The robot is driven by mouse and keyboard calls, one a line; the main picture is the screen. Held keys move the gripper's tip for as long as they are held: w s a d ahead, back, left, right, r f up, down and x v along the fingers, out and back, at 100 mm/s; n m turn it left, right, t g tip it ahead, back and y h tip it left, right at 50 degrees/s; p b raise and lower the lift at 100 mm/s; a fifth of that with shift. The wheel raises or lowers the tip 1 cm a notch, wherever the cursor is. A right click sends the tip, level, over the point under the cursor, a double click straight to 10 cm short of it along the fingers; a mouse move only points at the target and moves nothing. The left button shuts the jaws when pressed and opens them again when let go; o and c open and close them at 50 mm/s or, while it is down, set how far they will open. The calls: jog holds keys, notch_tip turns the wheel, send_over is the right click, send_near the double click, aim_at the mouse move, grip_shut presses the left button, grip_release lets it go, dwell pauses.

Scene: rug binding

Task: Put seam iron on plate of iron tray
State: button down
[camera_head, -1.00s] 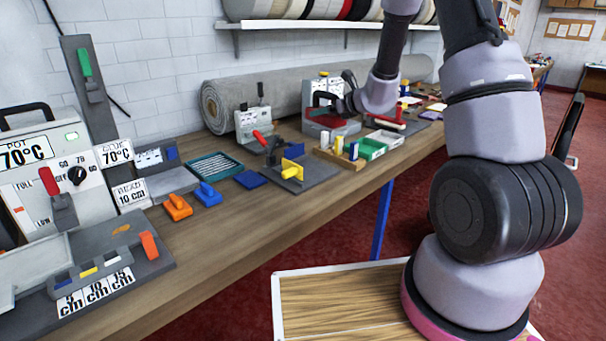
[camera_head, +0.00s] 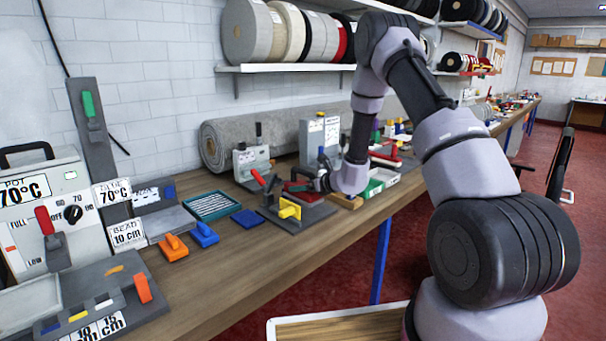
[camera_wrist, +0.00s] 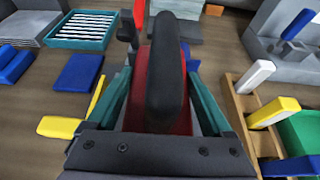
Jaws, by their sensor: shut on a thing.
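The seam iron (camera_wrist: 182,112) has a red body and a long black handle. In the wrist view it stands between the teal fingers of my gripper (camera_wrist: 158,85), which is shut on it. In the head view my gripper (camera_head: 318,183) is over the middle of the bench, and the red of the iron (camera_head: 298,186) shows at its left. It is beside and partly above a grey block with a yellow lever (camera_head: 290,209). The iron's underside is hidden, so contact below cannot be told. I cannot tell for certain which grey stand is the iron tray.
A wooden rack (camera_wrist: 240,105) with white, yellow and blue handles is close on the right in the wrist view. A blue pad (camera_head: 250,220) and a teal slotted tray (camera_head: 212,205) lie left. A tall grey stand (camera_head: 320,138) is behind.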

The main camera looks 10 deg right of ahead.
aim_at(303, 198)
jog(key=shift+f, duration=2.3)
jog(key=shift+f, duration=0.15)
grip_release()
jog(key=shift+f, duration=0.1)
